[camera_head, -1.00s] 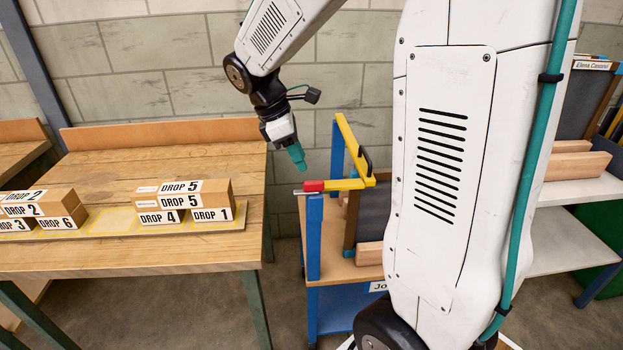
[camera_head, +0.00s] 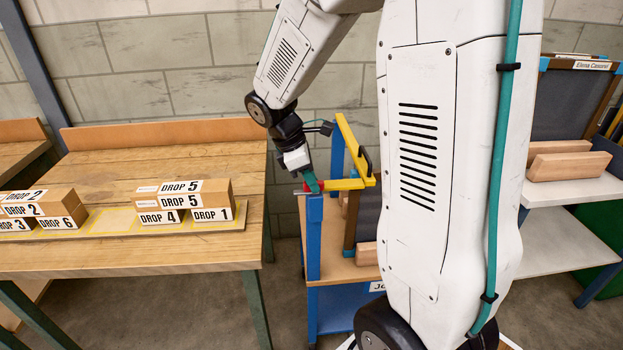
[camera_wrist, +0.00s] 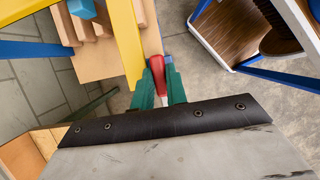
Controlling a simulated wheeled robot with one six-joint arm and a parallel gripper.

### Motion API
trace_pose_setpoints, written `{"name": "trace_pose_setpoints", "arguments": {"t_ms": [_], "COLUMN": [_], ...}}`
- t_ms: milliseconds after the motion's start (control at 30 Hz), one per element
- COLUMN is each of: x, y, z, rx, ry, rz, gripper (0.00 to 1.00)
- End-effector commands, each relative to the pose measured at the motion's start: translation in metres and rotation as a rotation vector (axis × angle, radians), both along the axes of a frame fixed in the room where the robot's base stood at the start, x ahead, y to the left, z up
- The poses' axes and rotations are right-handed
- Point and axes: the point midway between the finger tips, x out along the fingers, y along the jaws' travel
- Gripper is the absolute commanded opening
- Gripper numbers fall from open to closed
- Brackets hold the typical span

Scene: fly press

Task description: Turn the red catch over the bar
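The red catch (camera_head: 328,184) sits at the left end of the short yellow arm (camera_head: 350,184), on top of a blue post (camera_head: 314,235). A longer yellow bar (camera_head: 349,135) runs back from it. In the wrist view the red catch (camera_wrist: 158,66) lies between the two green fingers of my gripper (camera_wrist: 160,80), beside the yellow bar (camera_wrist: 128,40). The fingers are apart and straddle the catch; firm contact on both sides does not show. In the head view my gripper (camera_head: 312,183) is down at the catch and hides part of it.
A wooden table (camera_head: 130,262) with labelled blocks (camera_head: 182,200) on a board stands at the left. A black handle (camera_head: 366,160) sits on the yellow bar. A shelf with wooden pieces (camera_head: 568,166) is at the right. Grey floor shows between table and cart.

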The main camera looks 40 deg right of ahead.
Motion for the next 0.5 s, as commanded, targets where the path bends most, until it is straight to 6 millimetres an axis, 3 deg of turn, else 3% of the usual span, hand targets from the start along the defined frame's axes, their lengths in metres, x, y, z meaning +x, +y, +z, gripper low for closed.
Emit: {"name": "trace_pose_setpoints", "arguments": {"t_ms": [500], "x": [0.0016], "y": [-0.0008], "z": [0.0006], "rx": [0.0], "ry": [-0.002], "rz": [-0.089], "gripper": [0.0]}}
